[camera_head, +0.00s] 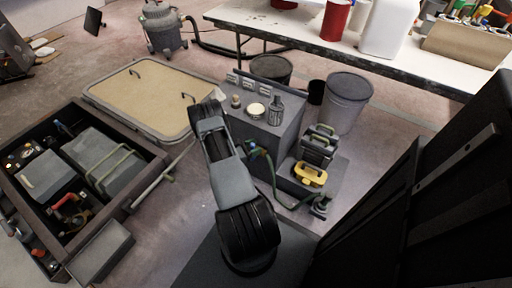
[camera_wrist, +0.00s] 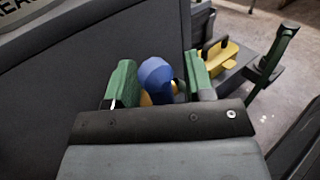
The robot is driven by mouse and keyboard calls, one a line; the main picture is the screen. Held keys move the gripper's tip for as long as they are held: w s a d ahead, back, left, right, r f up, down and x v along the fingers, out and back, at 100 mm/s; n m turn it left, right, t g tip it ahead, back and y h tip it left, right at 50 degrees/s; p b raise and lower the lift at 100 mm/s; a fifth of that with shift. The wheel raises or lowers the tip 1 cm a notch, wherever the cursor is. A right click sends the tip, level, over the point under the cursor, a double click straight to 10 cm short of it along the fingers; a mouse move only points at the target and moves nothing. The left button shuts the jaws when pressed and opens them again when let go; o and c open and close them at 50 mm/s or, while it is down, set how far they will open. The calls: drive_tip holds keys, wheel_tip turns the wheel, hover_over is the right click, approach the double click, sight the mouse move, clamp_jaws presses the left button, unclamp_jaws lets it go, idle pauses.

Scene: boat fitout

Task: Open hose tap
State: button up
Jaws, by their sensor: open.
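The hose tap (camera_wrist: 157,74) shows a rounded blue handle with a bit of brass-coloured body beside it in the wrist view. It is by the side of a grey cabinet (camera_wrist: 70,65). My gripper (camera_wrist: 160,80) is open, its two green fingers on either side of the blue handle. I cannot tell whether either finger touches it. The lower part of the tap is hidden behind my gripper's dark body. In the head view, my gripper (camera_head: 258,150) is small beside the grey cabinet (camera_head: 285,130), and a green hose (camera_head: 280,197) runs from there to the lower right.
A yellow-handled item (camera_head: 312,174) and a grey case (camera_head: 318,145) sit on a low step right of the cabinet. A bottle (camera_head: 275,110) stands on the cabinet top. A dark panel (camera_head: 420,200) is close on the right.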

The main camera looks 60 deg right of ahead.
drive_tip(key=shift+s+d, duration=0.3)
drive_tip(key=shift+d, duration=0.05)
drive_tip(key=shift+c, duration=0.4)
clamp_jaws()
